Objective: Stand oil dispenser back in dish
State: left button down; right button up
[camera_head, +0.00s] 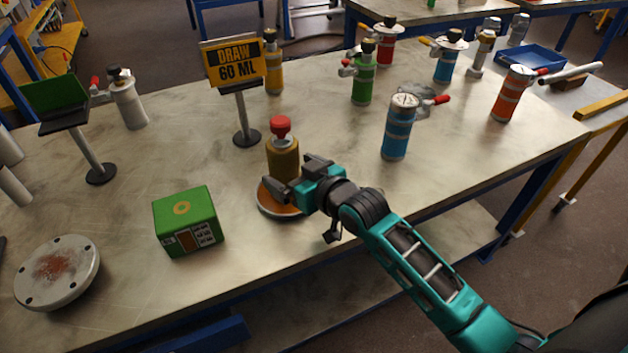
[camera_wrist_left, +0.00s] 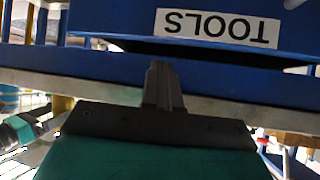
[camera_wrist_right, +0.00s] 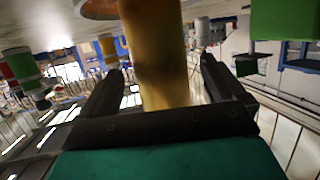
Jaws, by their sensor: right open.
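The oil dispenser (camera_head: 283,155), an amber-brown cylinder with a red cap, is upright near the front edge of the table. The dish (camera_head: 268,207), round and orange-brown with a grey rim, lies just below it in the head view. My right gripper (camera_head: 296,176) is open, with its fingers on either side of the dispenser's lower part. It hides the dispenser's foot, so I cannot tell whether that rests in the dish. In the right wrist view the dispenser (camera_wrist_right: 155,55) stands between the spread fingers. My left gripper (camera_wrist_left: 163,85) is shut and empty.
A green box (camera_head: 188,222) and a grey flange (camera_head: 57,273) lie to the left. A yellow "DRAW 60 ML" sign (camera_head: 235,62) stands behind. A blue canister (camera_head: 399,128) stands to the right. A blue surface labelled TOOLS (camera_wrist_left: 217,27) faces my left gripper.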

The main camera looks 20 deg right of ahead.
pick_arm(q)
jog(key=shift+r+p, duration=0.4)
jog(key=shift+r, duration=0.15)
pick_arm(e)
jog(key=v, duration=0.8)
jog(key=shift+s, duration=0.4)
jog(key=shift+d, duration=0.1)
